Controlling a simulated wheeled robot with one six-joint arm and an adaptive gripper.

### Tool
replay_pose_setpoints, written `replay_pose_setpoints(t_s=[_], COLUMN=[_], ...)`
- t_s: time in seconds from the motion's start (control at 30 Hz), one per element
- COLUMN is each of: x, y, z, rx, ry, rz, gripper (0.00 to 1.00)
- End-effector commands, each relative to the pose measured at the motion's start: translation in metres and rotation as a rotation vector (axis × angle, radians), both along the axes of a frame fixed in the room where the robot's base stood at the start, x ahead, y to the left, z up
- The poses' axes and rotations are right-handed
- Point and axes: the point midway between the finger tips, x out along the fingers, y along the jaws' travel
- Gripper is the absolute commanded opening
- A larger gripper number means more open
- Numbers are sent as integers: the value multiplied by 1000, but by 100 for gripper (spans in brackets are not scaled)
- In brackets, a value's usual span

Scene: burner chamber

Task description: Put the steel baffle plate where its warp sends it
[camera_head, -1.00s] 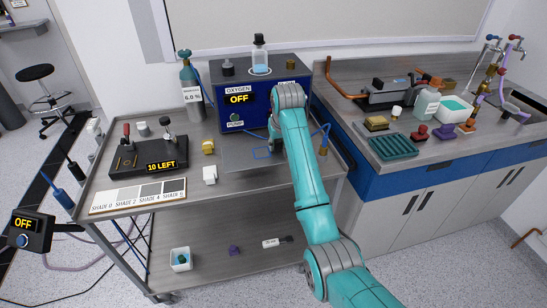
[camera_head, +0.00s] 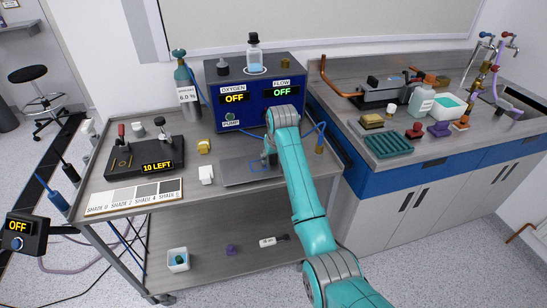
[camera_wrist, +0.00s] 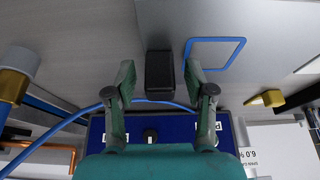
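A flat grey plate (camera_head: 238,177), which looks like the steel baffle plate, lies on the cart top in front of the blue unit. It also shows in the wrist view (camera_wrist: 235,18). I cannot make out its warp. A blue square outline (camera_wrist: 215,39) shows at the plate, and I cannot tell whether it is on it. My gripper (camera_wrist: 162,78) is open, with a dark block (camera_wrist: 160,70) between its fingers and a small gap on each side. In the head view my gripper (camera_head: 270,158) is low over the plate's right part, which my arm partly hides.
The blue unit (camera_head: 253,98) reads OFF for oxygen and flow. The counter (camera_head: 340,95) at right holds a green rack (camera_head: 388,145).

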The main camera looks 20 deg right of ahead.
Motion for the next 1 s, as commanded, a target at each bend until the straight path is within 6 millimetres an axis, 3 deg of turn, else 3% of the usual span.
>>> replay_pose_setpoints(t_s=[0.27, 0.7, 1.0], x=[-2, -32, -45], y=[0, 0, 0], z=[7, 81, 109], rx=[0, 0, 0], ry=[-2, -4, -1], rz=[0, 0, 0], gripper=[54, 54, 54])
